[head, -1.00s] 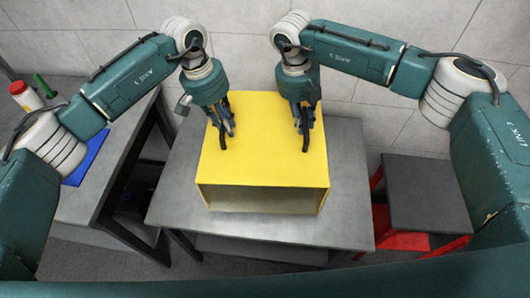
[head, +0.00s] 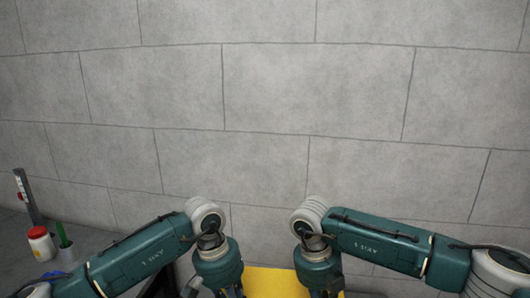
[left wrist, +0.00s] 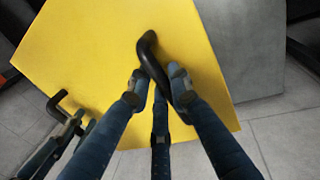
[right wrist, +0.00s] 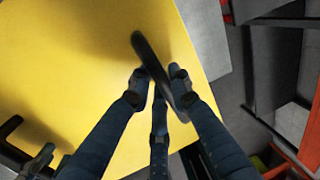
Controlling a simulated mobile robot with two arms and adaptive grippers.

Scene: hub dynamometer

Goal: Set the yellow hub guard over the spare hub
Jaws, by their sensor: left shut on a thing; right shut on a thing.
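The yellow hub guard (head: 268,282) shows only as a strip at the bottom edge of the head view, between my two arms. Its yellow top fills much of the left wrist view (left wrist: 100,60) and the right wrist view (right wrist: 80,75). My left gripper (left wrist: 160,88) is shut on one black handle (left wrist: 147,48) of the guard. My right gripper (right wrist: 158,85) is shut on the other black handle (right wrist: 143,48). The spare hub is not visible in any view. The guard's lower edge is out of the head view, so I cannot tell whether it is raised.
A plain grey block wall (head: 270,110) fills most of the head view. At the left, a white bottle with a red cap (head: 40,246) and a green item (head: 64,238) stand on a grey bench. A grey surface (left wrist: 258,55) lies beside the guard in the left wrist view.

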